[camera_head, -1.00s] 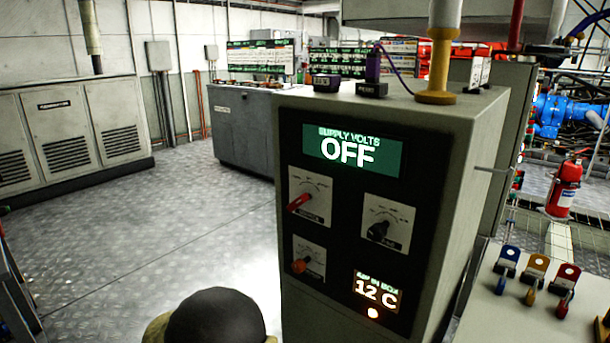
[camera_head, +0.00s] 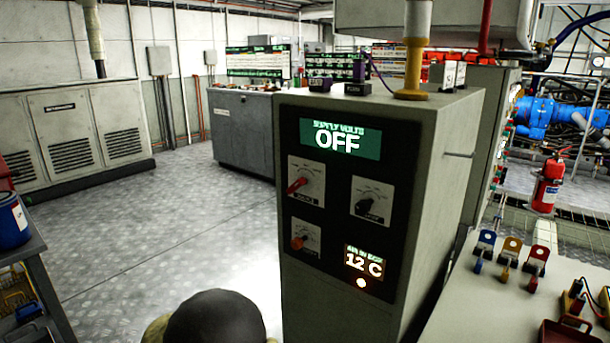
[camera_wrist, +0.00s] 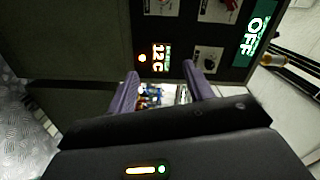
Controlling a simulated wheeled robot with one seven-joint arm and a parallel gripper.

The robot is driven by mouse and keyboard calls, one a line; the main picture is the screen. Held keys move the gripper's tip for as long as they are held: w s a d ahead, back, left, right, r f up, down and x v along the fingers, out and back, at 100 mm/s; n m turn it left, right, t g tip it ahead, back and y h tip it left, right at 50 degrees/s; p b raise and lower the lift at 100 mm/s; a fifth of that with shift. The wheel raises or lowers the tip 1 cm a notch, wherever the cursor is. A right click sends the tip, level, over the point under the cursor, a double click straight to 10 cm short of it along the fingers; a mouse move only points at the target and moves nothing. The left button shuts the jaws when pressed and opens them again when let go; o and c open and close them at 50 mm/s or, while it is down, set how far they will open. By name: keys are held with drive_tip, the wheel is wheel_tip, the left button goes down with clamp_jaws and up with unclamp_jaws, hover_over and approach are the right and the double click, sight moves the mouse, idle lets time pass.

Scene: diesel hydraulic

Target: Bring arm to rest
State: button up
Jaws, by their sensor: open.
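My gripper (camera_wrist: 160,88) shows in the wrist view with its two purple-grey fingers apart and no object visible between them. It points toward the control cabinet (camera_head: 440,190), whose dark panel fills the upper part of the wrist view. In the head view only a dark rounded part of my arm (camera_head: 215,318) shows at the bottom; the fingers are not visible there. The cabinet's supply display (camera_head: 340,139) reads OFF and a lower display (camera_head: 364,263) reads 12 C.
A bench (camera_head: 470,320) with blue, yellow and red padlock-like tags stands right of the cabinet. A fire extinguisher (camera_head: 547,182) stands behind it. A shelf with a blue can (camera_head: 12,220) is at the left. Open metal floor (camera_head: 150,240) lies between.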

drive_tip(key=w+d+r+n+g+y+p, duration=0.1)
drive_tip(key=w+d+r+n+y, duration=0.1)
drive_tip(key=w+d+n+y, duration=0.8)
drive_tip(key=s+d+f+n+g+p, duration=0.1)
drive_tip(key=s+d+f+n+g, duration=0.1)
drive_tip(key=s+d+n+g, duration=0.6)
drive_tip(key=s+d+f+n+g+p, duration=0.1)
drive_tip(key=s+d+f+n+g, duration=0.2)
drive_tip(key=s+d, duration=1.05)
drive_tip(key=s+a+r+p, duration=0.1)
drive_tip(key=r+p, duration=1.8)
drive_tip(key=s+a+r+n+p, duration=0.1)
drive_tip(key=a+r+p, duration=0.1)
drive_tip(key=r+p, duration=1.6)
wheel_tip(320, 180, up, 2)
drive_tip(key=shift+y+p, duration=0.35)
drive_tip(key=shift+y, duration=0.05)
drive_tip(key=shift+f, duration=0.1)
